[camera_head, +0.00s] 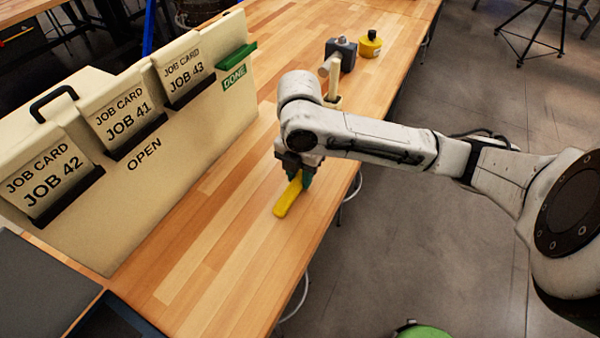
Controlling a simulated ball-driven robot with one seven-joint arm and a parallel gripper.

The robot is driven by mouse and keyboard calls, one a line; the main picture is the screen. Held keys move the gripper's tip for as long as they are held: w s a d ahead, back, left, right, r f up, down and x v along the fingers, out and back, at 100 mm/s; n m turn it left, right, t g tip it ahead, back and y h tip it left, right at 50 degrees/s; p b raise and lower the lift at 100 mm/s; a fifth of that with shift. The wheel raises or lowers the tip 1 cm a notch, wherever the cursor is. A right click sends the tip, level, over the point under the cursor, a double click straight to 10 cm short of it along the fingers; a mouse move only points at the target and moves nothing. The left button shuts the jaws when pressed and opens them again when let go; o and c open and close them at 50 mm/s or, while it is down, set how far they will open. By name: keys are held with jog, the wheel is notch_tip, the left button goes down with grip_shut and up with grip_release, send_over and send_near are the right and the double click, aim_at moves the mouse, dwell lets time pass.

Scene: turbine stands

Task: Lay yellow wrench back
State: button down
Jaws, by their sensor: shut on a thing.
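The yellow wrench (286,199) is in the head view near the right edge of the wooden table. Its handle points toward the front left, and its far end is hidden under my gripper. My gripper (300,180) points down and is shut on the yellow wrench, with its dark green fingertips on either side of it. The wrench is at or just above the table top; I cannot tell if it touches the wood.
A cream board (195,120) with job cards and a green DONE slot stands along the table's left. Behind my gripper are a grey block-shaped device (342,54) and a yellow container (370,44). The wooden table top (215,270) in front is clear.

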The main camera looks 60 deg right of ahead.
aim_at(300, 176)
jog(key=c, duration=0.6)
grip_release()
jog(key=shift+r, duration=0.1)
jog(key=shift+r+p, duration=2.8)
jog(key=shift+r, duration=0.65)
